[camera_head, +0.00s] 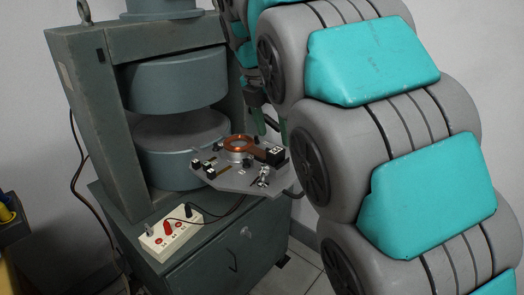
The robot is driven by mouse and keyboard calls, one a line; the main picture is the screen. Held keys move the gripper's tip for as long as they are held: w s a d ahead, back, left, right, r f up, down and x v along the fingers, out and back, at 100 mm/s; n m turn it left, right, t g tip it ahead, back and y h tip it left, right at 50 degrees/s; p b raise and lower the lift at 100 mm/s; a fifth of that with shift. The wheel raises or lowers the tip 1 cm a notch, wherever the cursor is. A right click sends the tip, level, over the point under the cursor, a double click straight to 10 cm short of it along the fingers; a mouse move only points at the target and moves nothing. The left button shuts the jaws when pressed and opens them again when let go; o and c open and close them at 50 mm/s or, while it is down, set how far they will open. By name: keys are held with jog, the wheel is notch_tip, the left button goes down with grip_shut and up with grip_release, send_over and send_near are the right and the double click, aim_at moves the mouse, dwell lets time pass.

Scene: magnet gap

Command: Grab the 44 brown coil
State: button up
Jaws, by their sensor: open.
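The brown coil (238,143) is a copper-coloured ring lying on a grey plate (238,182) in front of the magnet gap. A brown strip runs from the ring toward a black block at the right of the plate. No number 44 is legible on it at this size. My gripper (271,126) is open, with its green fingers pointing down above the right rear of the plate, to the right of the coil and apart from it. The upper part of my gripper is partly hidden by my own arm.
The grey-green magnet (176,84) with two round poles stands behind and left of the plate. A white socket box (170,235) with red and black leads sits on the cabinet (215,262) below. Small terminals stand on the plate around the coil. Floor shows at lower right.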

aim_at(276, 150)
jog(key=shift+x, duration=2.5)
jog(key=shift+w+a, duration=0.15)
jog(key=shift+c, duration=0.4)
grip_shut()
